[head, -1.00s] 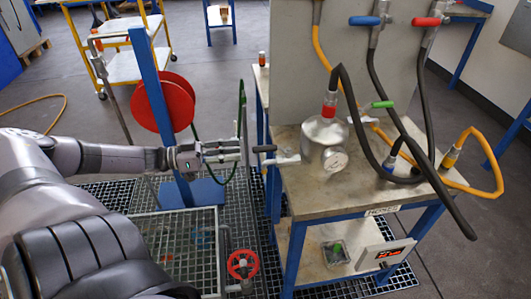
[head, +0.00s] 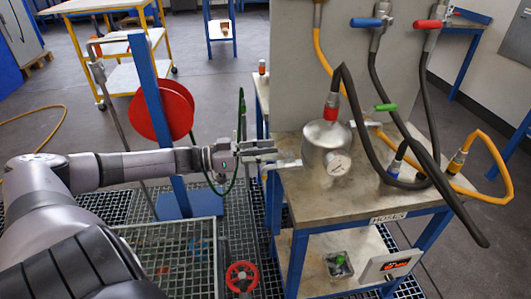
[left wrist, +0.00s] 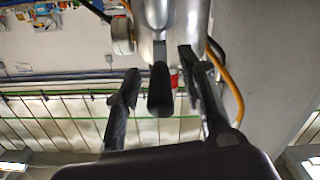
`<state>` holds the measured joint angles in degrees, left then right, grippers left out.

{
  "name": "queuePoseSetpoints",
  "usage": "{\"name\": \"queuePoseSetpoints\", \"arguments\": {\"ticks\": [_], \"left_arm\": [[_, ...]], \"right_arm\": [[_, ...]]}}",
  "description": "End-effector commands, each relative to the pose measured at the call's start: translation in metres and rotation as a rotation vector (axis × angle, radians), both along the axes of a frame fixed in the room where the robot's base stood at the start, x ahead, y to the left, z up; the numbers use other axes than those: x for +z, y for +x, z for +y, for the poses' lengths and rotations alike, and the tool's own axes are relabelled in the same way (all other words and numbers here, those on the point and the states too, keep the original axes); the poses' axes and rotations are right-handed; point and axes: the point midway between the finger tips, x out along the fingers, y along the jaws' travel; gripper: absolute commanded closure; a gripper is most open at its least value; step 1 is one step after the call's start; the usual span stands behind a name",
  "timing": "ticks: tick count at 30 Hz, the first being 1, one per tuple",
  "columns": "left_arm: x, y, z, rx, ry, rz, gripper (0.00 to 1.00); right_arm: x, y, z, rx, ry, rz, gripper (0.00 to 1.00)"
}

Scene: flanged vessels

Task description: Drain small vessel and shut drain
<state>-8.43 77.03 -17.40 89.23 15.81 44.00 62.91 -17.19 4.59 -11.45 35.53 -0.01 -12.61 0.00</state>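The small vessel (head: 326,148) is a silver pot with a round gauge (head: 339,165) and a red-collared hose coupling on top. It stands on the bench at its left edge. A pale drain stub (head: 290,164) sticks out from its left side over the edge. My left gripper (head: 270,154) is at the end of this stub. In the left wrist view, a black handle (left wrist: 160,92) lies between my two spread fingers (left wrist: 160,100), with gaps on both sides. In the head view the gripper hides the handle. My right gripper is out of view.
Black and yellow hoses (head: 352,110) loop over the bench (head: 350,205), near the vessel. A red hose reel (head: 162,108) on a blue post stands behind my left arm. A red handwheel (head: 242,276) is below, beside a grated basin (head: 172,250).

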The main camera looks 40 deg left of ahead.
Motion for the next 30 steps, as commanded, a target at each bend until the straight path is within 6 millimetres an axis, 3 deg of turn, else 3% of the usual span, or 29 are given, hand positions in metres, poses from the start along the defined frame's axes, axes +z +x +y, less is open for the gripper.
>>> {"name": "queuePoseSetpoints", "arguments": {"ticks": [17,30], "left_arm": [[-0.0002,-0.0001,0.0005,0.001,0.0,0.0,1.0],[-0.0002,-0.0001,0.0007,0.001,0.0,0.0,1.0]], "right_arm": [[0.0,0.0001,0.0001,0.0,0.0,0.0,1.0],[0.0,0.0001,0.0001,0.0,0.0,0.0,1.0]]}}
